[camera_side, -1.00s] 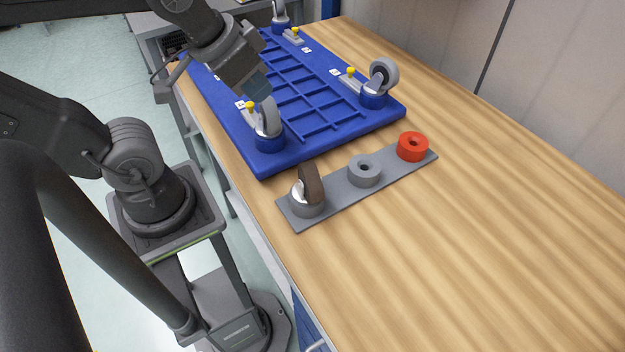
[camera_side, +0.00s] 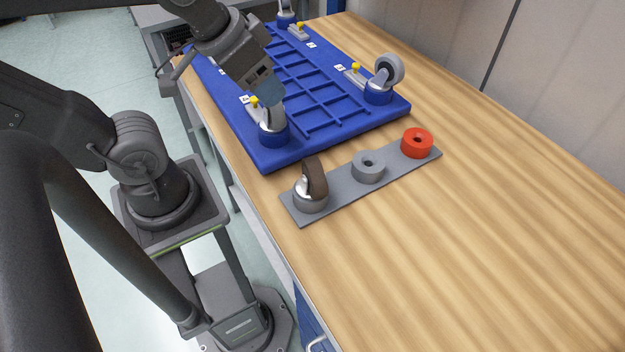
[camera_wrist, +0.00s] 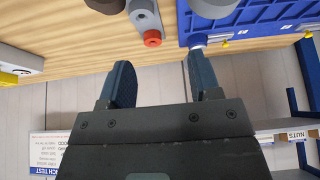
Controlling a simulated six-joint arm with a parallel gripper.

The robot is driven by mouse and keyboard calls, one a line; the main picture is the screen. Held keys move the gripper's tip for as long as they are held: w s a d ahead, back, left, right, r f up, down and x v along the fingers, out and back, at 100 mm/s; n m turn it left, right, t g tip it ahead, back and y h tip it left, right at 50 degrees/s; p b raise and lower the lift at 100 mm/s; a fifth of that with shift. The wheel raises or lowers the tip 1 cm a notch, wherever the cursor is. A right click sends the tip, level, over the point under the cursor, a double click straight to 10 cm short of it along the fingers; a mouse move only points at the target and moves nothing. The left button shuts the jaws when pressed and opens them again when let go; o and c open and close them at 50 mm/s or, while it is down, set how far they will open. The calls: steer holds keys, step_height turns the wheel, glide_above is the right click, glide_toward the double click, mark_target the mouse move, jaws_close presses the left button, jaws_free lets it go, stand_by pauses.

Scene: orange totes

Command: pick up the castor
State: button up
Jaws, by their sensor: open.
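A castor with a brown wheel (camera_side: 316,178) stands upright on the grey plate (camera_side: 340,196) in the side view. Another castor (camera_side: 275,116), with a grey wheel, stands at the near corner of the blue base (camera_side: 330,143). Two more grey-wheeled castors stand on the base, at its right corner (camera_side: 386,76) and far end (camera_side: 285,8). My gripper (camera_side: 268,92) is right above the near-corner castor and partly covers its wheel; I cannot tell whether they touch. In the wrist view my gripper (camera_wrist: 163,80) is open, with nothing visible between its fingers.
The plate also bears a grey ring (camera_side: 368,166) and a red ring (camera_side: 417,142). Yellow-topped clamps (camera_side: 355,73) sit beside the castors on the base. The wooden table (camera_side: 480,230) is clear to the right and front. A wall stands behind it.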

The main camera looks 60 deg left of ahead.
steer(key=m+g, duration=0.6)
steer(key=m, duration=1.4)
glide_above(312, 160)
steer(key=f, duration=0.7)
steer(key=shift+w+d+f, duration=0.2)
steer(key=shift+d+f, duration=0.1)
steer(key=shift+f, duration=0.1)
steer(key=shift+s+a+f, duration=0.1)
steer(key=shift+a+f, duration=0.05)
steer(key=shift+f, duration=1.15)
steer(key=shift+s+a+f, duration=0.1)
steer(key=shift+a+f, duration=0.05)
steer(key=shift+f, duration=1.15)
steer(key=shift+c, duration=0.4)
jaws_close()
